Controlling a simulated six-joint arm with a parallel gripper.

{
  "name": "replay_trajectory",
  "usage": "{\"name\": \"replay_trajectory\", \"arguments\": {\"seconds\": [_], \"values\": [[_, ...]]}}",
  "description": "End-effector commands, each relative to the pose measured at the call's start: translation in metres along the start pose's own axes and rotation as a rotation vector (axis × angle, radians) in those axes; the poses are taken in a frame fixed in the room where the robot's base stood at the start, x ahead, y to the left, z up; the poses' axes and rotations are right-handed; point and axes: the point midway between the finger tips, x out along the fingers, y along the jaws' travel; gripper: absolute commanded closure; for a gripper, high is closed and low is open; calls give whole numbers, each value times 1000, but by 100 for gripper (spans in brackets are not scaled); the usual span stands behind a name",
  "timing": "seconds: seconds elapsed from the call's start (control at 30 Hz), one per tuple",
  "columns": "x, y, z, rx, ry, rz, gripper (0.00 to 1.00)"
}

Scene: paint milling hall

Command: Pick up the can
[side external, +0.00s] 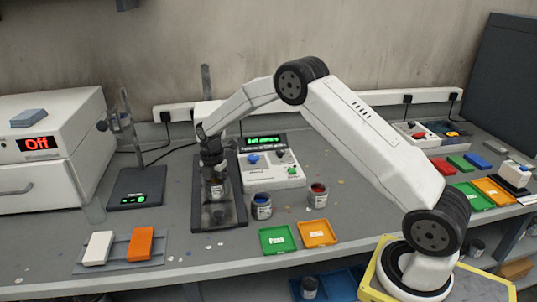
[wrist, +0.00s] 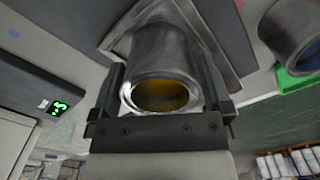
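A metal can (wrist: 160,55), open at the top with yellow-ochre paint inside, is between the two fingers of my gripper (wrist: 163,75) in the wrist view. Narrow gaps seem to show between the can's sides and the fingers, so my gripper looks open around it. In the side view the can (side external: 218,190) stands upright on the dark base of a stand (side external: 205,219). My gripper (side external: 213,172) points down over it there, and its fingers are hard to make out.
Two open paint cans stand to the right, one with blue labelling (side external: 262,208) and one with red paint (side external: 317,197). A control box (side external: 272,172) stands behind them. Green (side external: 277,239) and orange (side external: 317,233) trays lie in front. A scale (side external: 137,188) stands left.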

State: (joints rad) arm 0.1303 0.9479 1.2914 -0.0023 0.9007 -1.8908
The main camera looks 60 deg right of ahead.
Motion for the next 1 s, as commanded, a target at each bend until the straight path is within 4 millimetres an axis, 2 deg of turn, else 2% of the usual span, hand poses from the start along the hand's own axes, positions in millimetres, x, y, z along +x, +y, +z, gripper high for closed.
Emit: {"name": "replay_trajectory", "arguments": {"seconds": [0.03,0.2,0.27,0.67,1.0], "values": [[0,0,0,0,0,0,13],[0,0,0,0,0,0,67],[0,0,0,0,0,0,83],[-5,0,0,0,0,2,83],[-36,-3,-1,-1,2,0,83]]}}
